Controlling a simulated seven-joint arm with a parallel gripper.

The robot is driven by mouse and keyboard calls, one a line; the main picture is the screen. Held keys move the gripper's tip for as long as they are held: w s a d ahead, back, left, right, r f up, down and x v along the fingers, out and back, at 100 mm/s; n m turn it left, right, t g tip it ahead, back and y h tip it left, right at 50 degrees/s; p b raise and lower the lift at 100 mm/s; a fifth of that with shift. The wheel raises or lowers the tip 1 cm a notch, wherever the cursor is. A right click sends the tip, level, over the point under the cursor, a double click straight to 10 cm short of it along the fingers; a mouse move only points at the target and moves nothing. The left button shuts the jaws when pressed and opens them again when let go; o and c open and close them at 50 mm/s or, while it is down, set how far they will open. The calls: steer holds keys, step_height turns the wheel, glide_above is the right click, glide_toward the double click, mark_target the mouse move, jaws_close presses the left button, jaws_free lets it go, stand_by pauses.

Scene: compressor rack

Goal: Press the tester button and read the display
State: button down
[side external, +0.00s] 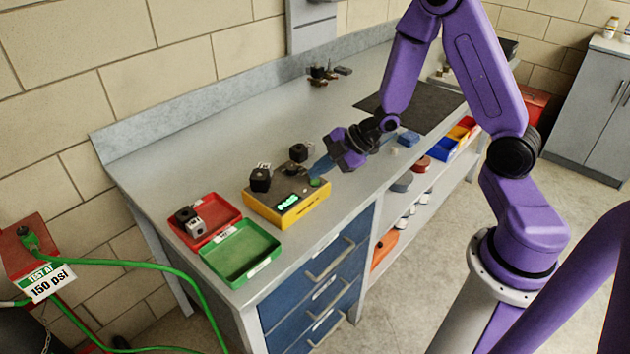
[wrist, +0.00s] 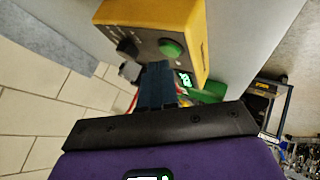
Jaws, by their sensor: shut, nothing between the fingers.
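The yellow tester (side external: 287,204) sits on the grey bench, with a grey top panel. Its small display (side external: 287,202) is lit green; the text looks like PASS but is small and blurred. The green button (side external: 315,183) is at the right end of its top, and shows in the wrist view (wrist: 171,49) too. A black block (side external: 260,180) with a white tag is at the tester's left end. My gripper (side external: 319,168), with dark blue fingers, is shut and empty. Its fingertips (wrist: 155,66) are close to the button; I cannot tell whether they touch it.
A red tray (side external: 232,212) holding dark and grey blocks and an empty green tray (side external: 240,270) are left of the tester. Another black block (side external: 299,152) stands behind it. Small fittings (side external: 322,73) lie at the back. The bench's left middle is clear.

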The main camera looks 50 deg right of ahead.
mark_target(318, 183)
steer(key=shift+r, duration=0.35)
steer(key=shift+r, duration=0.15)
steer(key=shift+r, duration=2.35)
steer(key=shift+s+a+r+h, duration=0.1)
steer(key=shift+a+r+h, duration=0.15)
steer(key=shift+a+h, duration=0.05)
steer(key=s+a+r+m+g+h, duration=0.1)
steer(key=s+r+g, duration=0.1)
steer(key=s, duration=0.7)
steer(key=s+a+r+m+g+h, duration=0.1)
steer(key=s+r+m+g+h, duration=0.1)
steer(key=s, duration=0.7)
steer(key=s+a+r+m+g+h, duration=0.1)
steer(key=s+a+r+g+h, duration=0.1)
steer(key=s, duration=0.8)
steer(key=shift+m+g, duration=0.3)
steer(key=shift+m, duration=0.1)
